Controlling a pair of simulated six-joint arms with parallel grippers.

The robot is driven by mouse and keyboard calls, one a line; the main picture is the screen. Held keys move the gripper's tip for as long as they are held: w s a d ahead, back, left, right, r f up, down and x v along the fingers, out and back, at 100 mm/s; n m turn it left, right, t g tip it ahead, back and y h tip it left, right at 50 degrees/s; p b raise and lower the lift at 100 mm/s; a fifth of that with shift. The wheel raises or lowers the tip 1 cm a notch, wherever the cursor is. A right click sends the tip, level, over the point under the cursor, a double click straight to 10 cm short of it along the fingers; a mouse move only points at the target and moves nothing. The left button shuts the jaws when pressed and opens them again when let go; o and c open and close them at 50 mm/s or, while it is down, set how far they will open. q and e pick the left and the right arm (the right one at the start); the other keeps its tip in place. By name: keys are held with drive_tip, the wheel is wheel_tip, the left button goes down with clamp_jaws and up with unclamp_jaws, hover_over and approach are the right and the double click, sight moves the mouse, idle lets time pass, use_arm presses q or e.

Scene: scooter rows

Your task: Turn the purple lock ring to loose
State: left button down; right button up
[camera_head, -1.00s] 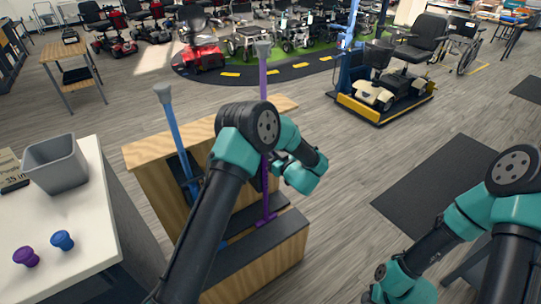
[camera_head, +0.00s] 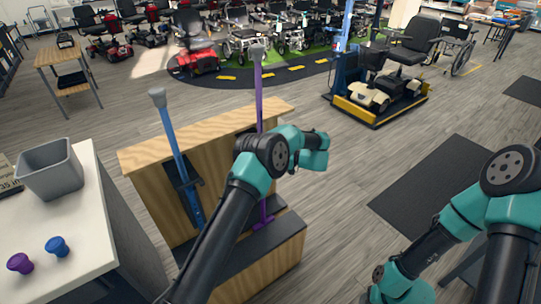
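A purple pole (camera_head: 259,88) with a grey top stands nearly upright at the wooden stand, its foot on the dark step. My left arm crosses in front of its middle, and I cannot make out a lock ring on it. A blue pole (camera_head: 174,140) with a grey top leans in a dark bracket to its left. My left arm's wrist is just right of the purple pole, but its gripper fingers do not show. My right arm is at the lower right, and its gripper does not show either.
The wooden stand (camera_head: 150,175) has a dark step. A white table (camera_head: 85,215) at left carries a grey bin (camera_head: 50,170), a purple knob (camera_head: 20,263) and a blue knob (camera_head: 57,246). A dark mat (camera_head: 440,190) lies on the floor at right. Scooters and wheelchairs stand behind.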

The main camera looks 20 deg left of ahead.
use_arm(q)
drive_tip(key=shift+g, duration=0.3)
drive_tip(key=c, duration=1.1)
unclamp_jaws()
drive_tip(key=shift+w+d, duration=0.1)
